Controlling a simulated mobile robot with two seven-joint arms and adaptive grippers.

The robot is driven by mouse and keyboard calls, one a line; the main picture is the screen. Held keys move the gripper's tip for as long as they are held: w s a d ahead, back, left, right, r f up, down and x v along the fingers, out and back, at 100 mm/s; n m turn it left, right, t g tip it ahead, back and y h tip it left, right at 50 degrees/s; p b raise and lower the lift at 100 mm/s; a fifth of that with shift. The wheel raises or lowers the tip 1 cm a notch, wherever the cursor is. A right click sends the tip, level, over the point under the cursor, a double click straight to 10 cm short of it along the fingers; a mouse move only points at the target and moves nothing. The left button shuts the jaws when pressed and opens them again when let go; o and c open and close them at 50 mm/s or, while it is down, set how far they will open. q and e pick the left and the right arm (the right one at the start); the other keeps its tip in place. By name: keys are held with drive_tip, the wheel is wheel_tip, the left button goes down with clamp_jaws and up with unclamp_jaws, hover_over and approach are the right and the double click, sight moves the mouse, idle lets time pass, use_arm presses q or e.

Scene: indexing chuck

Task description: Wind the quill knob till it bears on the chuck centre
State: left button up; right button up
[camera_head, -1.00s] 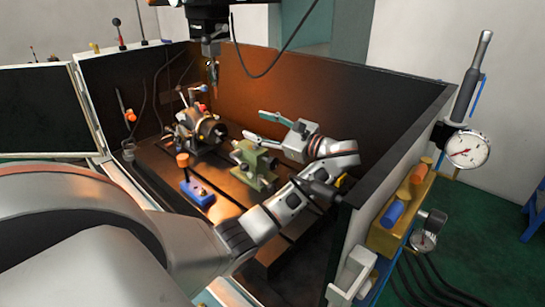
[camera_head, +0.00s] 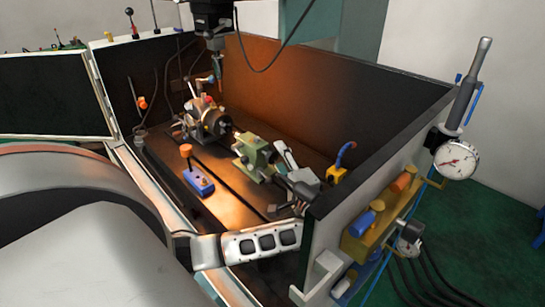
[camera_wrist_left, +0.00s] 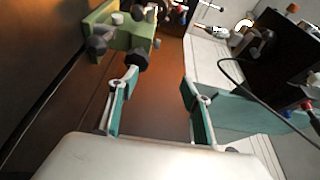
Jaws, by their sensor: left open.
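The green tailstock (camera_head: 247,151) stands in the enclosure to the right of the chuck (camera_head: 216,122), facing it. Whether the quill touches the chuck centre cannot be made out. In the left wrist view the tailstock (camera_wrist_left: 123,33) is at the upper left, with a dark round quill knob (camera_wrist_left: 138,60) on its near end. My left gripper (camera_head: 284,156) is at the tailstock's right end, partly hidden by its own wrist. In the wrist view my left gripper (camera_wrist_left: 158,80) is open and empty between its teal fingers. The left fingertip is close to the knob; contact is unclear. My right gripper is out of view.
A blue block with an orange knob (camera_head: 199,182) sits on the table left of the tailstock. The enclosure's right wall (camera_head: 385,140) rises beside my arm. A yellow fixture with a blue hose (camera_head: 338,174) stands near that wall. A spindle head (camera_head: 211,14) hangs above the chuck.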

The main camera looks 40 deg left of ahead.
sight(274, 159)
use_arm(q)
drive_tip(key=f, duration=0.4)
drive_tip(key=shift+w+a+f, duration=0.2)
drive_tip(key=shift+a+f, duration=0.05)
drive_tip(key=shift+a, duration=0.15)
drive_tip(key=p+x, duration=0.1)
drive_tip(key=x, duration=0.4)
drive_tip(key=shift+w+a, duration=0.1)
drive_tip(key=shift+a, duration=0.05)
drive_tip(key=shift+w+a, duration=0.3)
drive_tip(key=shift+a, duration=0.3)
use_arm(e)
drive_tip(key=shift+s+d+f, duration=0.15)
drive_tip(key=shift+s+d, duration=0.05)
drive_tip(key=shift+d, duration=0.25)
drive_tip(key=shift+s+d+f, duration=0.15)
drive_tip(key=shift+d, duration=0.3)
use_arm(q)
drive_tip(key=shift+c, duration=0.3)
drive_tip(key=c, duration=1.1)
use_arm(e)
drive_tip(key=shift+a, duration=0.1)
